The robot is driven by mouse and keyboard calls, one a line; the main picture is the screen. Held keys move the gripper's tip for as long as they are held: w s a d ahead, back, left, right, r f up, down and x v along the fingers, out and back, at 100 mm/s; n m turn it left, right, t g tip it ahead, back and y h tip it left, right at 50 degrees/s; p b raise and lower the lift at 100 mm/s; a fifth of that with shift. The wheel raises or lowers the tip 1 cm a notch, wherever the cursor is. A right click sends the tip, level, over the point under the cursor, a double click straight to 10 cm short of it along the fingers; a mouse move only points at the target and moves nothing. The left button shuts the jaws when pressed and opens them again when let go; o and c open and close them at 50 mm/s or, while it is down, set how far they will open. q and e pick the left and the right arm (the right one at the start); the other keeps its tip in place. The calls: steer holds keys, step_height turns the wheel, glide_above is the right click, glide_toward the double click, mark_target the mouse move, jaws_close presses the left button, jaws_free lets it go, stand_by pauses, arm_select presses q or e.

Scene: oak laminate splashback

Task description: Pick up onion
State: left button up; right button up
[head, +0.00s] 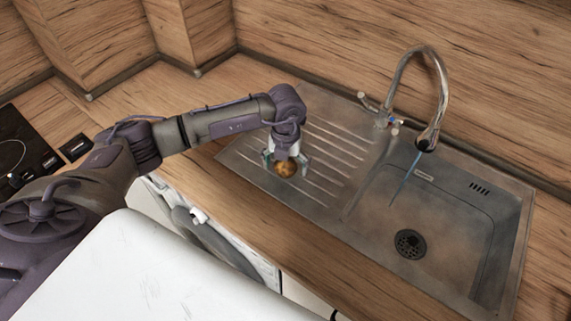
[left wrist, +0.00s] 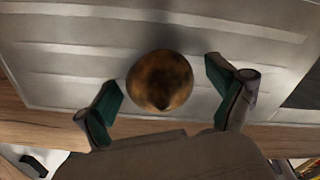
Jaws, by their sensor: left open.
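A brown, rounded onion (head: 286,168) sits on the ribbed metal drainboard (head: 325,133) of the sink unit. In the left wrist view the onion (left wrist: 160,81) lies just beyond and between the two fingers, with a gap on each side. My left gripper (head: 286,161) is open over the onion; its green-padded fingers also show in the left wrist view (left wrist: 164,90). The onion's upper part is partly hidden by the gripper in the head view. My right gripper is not in view.
A sink basin (head: 440,225) with a drain lies right of the drainboard. A tall curved tap (head: 441,90) rises behind it. The wooden worktop (head: 250,215) runs along the front. A dark hob (head: 18,145) is at the far left. Wooden walls close off the back.

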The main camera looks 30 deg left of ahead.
arm_select(q)
steer(key=shift+c, duration=1)
steer(key=c, duration=1.1)
steer(key=shift+r, duration=0.15)
